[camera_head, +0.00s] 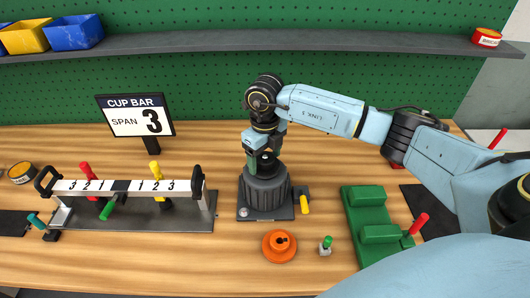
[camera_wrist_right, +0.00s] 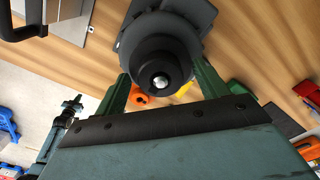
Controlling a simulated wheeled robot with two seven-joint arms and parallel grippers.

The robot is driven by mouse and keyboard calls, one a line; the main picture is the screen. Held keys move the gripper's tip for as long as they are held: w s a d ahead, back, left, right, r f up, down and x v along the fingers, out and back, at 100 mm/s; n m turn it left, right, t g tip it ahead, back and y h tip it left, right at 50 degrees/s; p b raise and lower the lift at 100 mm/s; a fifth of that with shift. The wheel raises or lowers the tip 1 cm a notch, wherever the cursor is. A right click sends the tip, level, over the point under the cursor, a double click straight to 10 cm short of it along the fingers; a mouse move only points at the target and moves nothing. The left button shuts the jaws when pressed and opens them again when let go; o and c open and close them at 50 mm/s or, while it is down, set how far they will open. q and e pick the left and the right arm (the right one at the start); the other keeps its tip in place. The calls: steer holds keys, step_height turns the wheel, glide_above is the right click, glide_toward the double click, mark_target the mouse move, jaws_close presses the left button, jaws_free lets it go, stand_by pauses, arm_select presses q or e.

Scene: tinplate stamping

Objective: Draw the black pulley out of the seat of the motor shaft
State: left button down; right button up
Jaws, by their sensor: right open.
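The black pulley (camera_head: 268,163) sits on top of the dark grey motor (camera_head: 266,190), which stands upright on a grey base plate. My right gripper (camera_head: 263,156) points down over the motor and is open. In the wrist view its green fingers (camera_wrist_right: 160,84) lie on opposite sides of the pulley. Contact with the pulley cannot be told. My left gripper is not in view.
A cup bar gauge (camera_head: 130,188) stands left of the motor, with a sign (camera_head: 137,115) behind it. A yellow-handled lever (camera_head: 304,204) is at the motor's right. An orange disc (camera_head: 279,246), a green-topped peg (camera_head: 326,245) and a green fixture (camera_head: 372,225) lie in front and right.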

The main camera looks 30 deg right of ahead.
steer(key=shift+c, duration=0.3)
steer(key=shift+r, duration=0.1)
steer(key=c, duration=1.3)
steer(key=shift+r, duration=0.1)
steer(key=shift+r, duration=0.1)
steer(key=shift+r+p, duration=2.1)
steer(key=shift+r, duration=0.8)
steer(key=shift+r, duration=0.1)
steer(key=shift+r+p, duration=1.3)
steer(key=shift+r, duration=0.6)
